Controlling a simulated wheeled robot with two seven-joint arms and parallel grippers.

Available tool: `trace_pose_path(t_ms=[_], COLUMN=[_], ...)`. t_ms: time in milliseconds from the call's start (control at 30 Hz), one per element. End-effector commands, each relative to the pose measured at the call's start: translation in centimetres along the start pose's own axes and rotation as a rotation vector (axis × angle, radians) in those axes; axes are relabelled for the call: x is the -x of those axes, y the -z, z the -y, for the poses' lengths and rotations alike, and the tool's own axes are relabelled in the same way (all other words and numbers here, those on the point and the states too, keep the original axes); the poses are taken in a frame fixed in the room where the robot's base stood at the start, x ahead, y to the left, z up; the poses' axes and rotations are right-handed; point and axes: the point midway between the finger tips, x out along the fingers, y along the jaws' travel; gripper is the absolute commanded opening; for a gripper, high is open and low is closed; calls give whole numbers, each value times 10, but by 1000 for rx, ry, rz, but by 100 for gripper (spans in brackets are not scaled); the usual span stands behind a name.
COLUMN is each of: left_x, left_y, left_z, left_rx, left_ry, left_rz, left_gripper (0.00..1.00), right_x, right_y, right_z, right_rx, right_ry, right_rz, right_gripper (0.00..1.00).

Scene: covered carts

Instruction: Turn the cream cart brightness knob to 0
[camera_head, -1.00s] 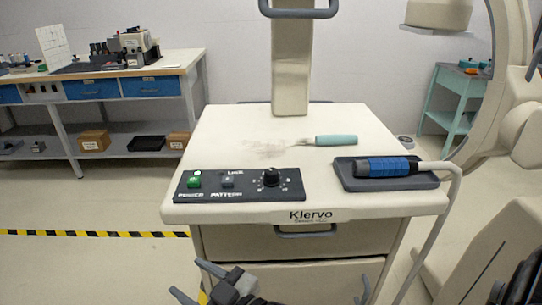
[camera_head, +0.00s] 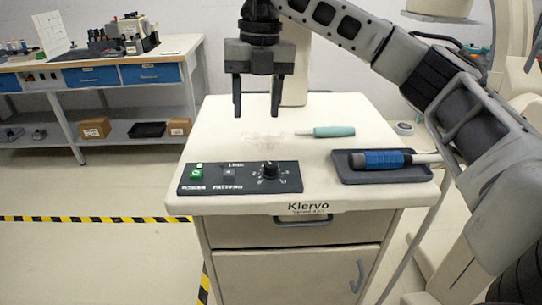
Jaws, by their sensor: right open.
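The cream cart (camera_head: 345,215) stands in the middle, with a black control panel (camera_head: 212,184) at the front left of its top. The black brightness knob (camera_head: 269,170) sits at the panel's right part, with marks around it. The panel also has a green power button (camera_head: 196,173) and a pattern switch (camera_head: 229,173). The knob's exact setting is too small to read. My right gripper (camera_head: 257,112) is open and empty, fingers pointing down, above the back of the cart top, behind and above the knob. My left gripper is not in view.
A teal-handled tool (camera_head: 333,131) lies on the cart top. A blue-gripped handpiece (camera_head: 384,159) rests on a dark tray (camera_head: 352,178) at the right, with a cable. A workbench (camera_head: 110,76) stands at the back left. Striped tape (camera_head: 95,219) marks the floor.

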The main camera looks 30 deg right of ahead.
Motion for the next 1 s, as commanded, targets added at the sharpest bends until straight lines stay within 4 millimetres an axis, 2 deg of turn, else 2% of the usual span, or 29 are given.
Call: trace_pose_path(t_ms=[33,100,233,467,567,800,1000], left_x=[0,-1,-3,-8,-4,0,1], left_y=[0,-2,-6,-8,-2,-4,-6], left_z=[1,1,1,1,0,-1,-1], left_rx=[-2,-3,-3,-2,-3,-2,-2], left_ry=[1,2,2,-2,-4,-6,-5], left_rz=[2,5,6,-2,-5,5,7], left_gripper=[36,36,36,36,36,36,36], right_x=[13,20,13,-32,-50,-99,-125], right_y=[-4,-7,-8,-10,-10,-12,-14], right_z=[12,22,28,31,33,36,38], right_rx=[-40,-75,-92,-88,-88,-87,-87], right_ry=[35,67,84,82,83,81,79], right_rz=[27,45,50,46,47,48,49], right_gripper=[50,50,50,50,50,50,50])
